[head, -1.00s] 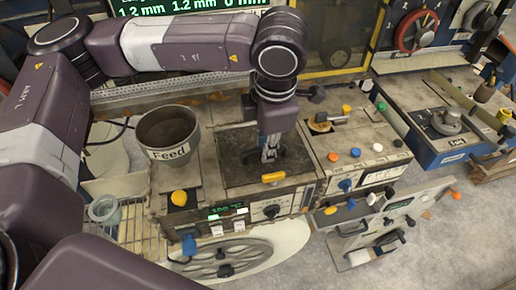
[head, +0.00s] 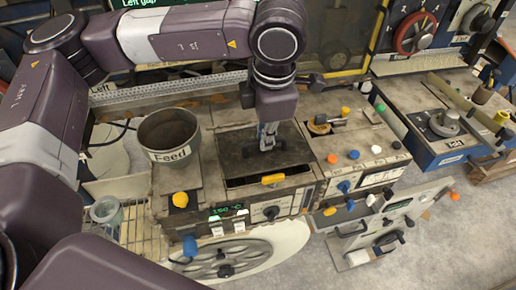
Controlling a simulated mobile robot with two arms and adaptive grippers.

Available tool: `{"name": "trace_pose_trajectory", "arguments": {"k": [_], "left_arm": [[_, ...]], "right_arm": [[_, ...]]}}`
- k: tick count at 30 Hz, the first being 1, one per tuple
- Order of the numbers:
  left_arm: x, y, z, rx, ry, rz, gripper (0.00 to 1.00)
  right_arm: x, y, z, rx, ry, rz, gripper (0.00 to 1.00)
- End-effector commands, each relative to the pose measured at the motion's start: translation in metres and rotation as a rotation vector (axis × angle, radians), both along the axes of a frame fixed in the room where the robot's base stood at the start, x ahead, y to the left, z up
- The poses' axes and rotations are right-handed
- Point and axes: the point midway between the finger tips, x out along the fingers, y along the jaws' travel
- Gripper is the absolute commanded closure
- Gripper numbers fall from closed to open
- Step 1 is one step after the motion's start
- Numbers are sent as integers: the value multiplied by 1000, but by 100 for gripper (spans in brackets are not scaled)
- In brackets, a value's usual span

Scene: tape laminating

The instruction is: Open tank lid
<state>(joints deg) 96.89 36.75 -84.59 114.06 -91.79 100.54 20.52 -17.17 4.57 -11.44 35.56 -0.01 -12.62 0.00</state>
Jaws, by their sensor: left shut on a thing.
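The tank lid (head: 239,160) is a dark, worn flat plate on the machine's middle block. Its front edge stands clear of the tank's front rim, and a dark gap (head: 240,182) shows there. I cannot tell whether the lid is tilted up or slid back. My left gripper (head: 267,143) points down from above and is shut at the middle of the lid, on its handle, which the fingers mostly hide. My right gripper is not in view.
A grey Feed pot (head: 168,150) stands just left of the tank. A yellow handle (head: 273,179) sits at the tank's front edge, above a panel reading 150 °C. A block with coloured knobs (head: 354,155) lies right. A spoked wheel (head: 222,262) is below.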

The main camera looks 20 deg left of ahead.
Motion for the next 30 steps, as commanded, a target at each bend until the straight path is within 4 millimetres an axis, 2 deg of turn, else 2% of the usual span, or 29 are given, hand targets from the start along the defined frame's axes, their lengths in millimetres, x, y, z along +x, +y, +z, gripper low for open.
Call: {"name": "trace_pose_trajectory", "arguments": {"k": [8,21,30], "left_arm": [[2,2,2,1,-3,4,100],[15,11,24,2,-2,5,100],[15,11,25,3,-2,4,100]], "right_arm": [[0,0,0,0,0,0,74],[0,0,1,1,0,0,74],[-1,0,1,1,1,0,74]]}}
